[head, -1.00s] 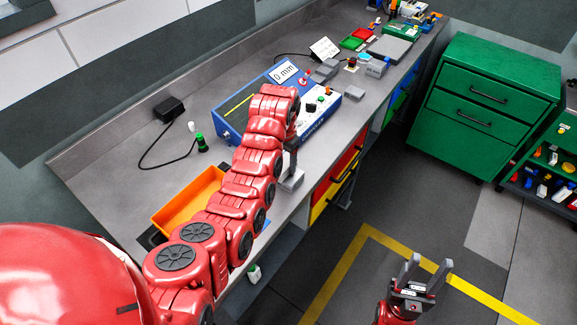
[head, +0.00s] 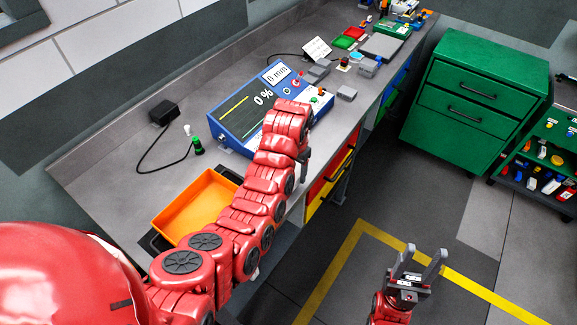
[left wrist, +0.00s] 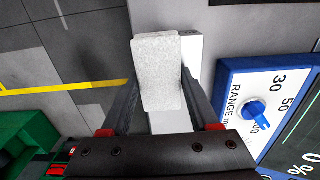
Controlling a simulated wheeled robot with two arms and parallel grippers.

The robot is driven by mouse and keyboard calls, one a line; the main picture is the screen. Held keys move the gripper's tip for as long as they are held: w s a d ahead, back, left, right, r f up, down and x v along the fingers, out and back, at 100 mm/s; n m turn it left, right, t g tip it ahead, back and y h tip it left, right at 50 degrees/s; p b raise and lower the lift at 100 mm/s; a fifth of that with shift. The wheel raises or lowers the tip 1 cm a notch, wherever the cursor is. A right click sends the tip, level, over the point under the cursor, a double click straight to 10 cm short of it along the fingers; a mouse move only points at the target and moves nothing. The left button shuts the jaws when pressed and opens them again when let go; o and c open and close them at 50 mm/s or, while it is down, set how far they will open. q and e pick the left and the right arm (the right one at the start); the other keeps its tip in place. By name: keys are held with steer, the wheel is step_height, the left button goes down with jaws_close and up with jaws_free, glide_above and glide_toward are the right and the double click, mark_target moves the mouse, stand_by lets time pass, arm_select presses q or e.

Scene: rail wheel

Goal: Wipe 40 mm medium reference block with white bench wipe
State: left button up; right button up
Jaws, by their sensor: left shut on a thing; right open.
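My left gripper (left wrist: 160,95) is shut on a white speckled pad, which looks like the bench wipe (left wrist: 157,70). Behind the wipe in the left wrist view is a smooth pale block (left wrist: 191,52), partly covered by it; this may be the reference block. I cannot tell whether wipe and block touch. In the head view my left gripper (head: 302,172) is at the bench's front edge, in front of the blue tester, and my arm hides the wipe and that block. My right gripper (head: 424,252) is open and empty above the floor.
The blue tester (head: 235,118) shows 0 mm and 0 %; its range knob (left wrist: 253,110) is close beside my left gripper. A grey block (head: 347,92) lies right of the tester. An orange tray (head: 195,205) is at the left. A green cabinet (head: 470,100) stands across the aisle.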

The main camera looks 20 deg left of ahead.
arm_select(q)
steer(key=shift+s+d+f, duration=0.1)
steer(key=shift+d+f, duration=0.05)
steer(key=shift+f, duration=0.05)
steer(key=shift+w+a+f+b, duration=0.15)
steer(key=shift+w+a+b, duration=0.05)
steer(key=shift+a+b, duration=0.3)
steer(key=shift+w+a+f+b, duration=0.15)
steer(key=shift+a+b, duration=0.25)
steer(key=shift+a, duration=0.2)
steer(key=shift+a+r, duration=0.1)
steer(key=shift+a, duration=0.4)
steer(key=shift+w+a+b, duration=0.25)
steer(key=shift+a+b, duration=0.2)
steer(key=shift+a, duration=0.1)
steer(key=shift+w+a+b, duration=0.25)
steer(key=shift+a+b, duration=0.15)
steer(key=shift+a, duration=0.1)
steer(key=shift+w+a+r, duration=0.1)
steer(key=shift+w+a, duration=0.05)
steer(key=shift+a, duration=0.3)
